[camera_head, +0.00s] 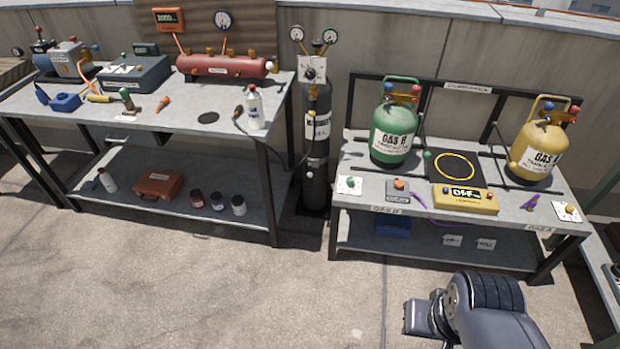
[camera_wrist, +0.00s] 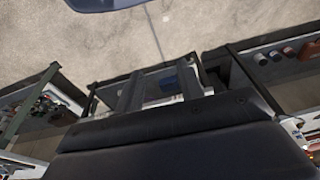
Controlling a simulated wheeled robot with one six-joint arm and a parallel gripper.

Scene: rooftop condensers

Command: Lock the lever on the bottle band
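The tall dark gas bottle (camera_head: 318,130) stands upright between the two benches in the head view. A lighter band (camera_head: 317,162) shows around its middle. Its lever is too small to make out, so I cannot tell whether it is open or locked. My gripper (camera_wrist: 158,84) shows in the wrist view with its two dark fingers apart and nothing seen between them. It is well away from the bottle. In the head view my arm is at the bottom right, in front of the right bench, and the fingers cannot be made out there.
The left bench (camera_head: 190,118) holds a red tank (camera_head: 220,66) and tools. The right bench (camera_head: 365,215) carries a green cylinder (camera_head: 393,135), a yellow cylinder (camera_head: 538,140) and a yellow OFF box (camera_head: 465,200). A wall stands behind. The floor (camera_head: 200,290) in front is clear.

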